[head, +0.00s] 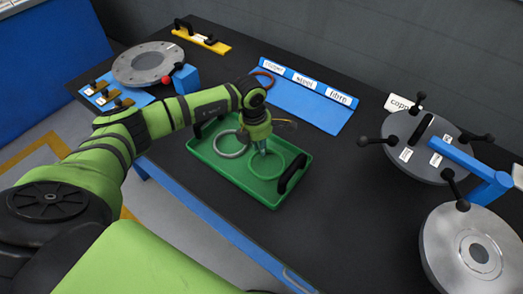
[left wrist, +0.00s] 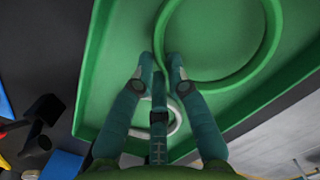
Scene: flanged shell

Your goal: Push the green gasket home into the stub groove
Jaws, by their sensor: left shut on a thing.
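The green gasket (head: 284,163) is a thin ring in the right part of the green tray (head: 232,190); it also shows in the left wrist view (left wrist: 270,45). My left gripper (head: 263,151) points down at the ring's near-left edge in the left wrist view (left wrist: 163,65), and its fingers are shut on the rim there. The gasket appears low in the tray; whether it touches the floor is unclear. A round metal flange (head: 445,250) with a raised centre stands at the lower right; I cannot make out a groove in it. My right gripper is not in view.
A grey ring (head: 216,146) lies beside the gasket. The tray has black handles (head: 292,173). A blue labelled board (head: 305,101) lies behind it. A lid-like disc (head: 410,150) with black knobs and a blue arm (head: 470,165) is at right. Another disc (head: 125,68) sits far left.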

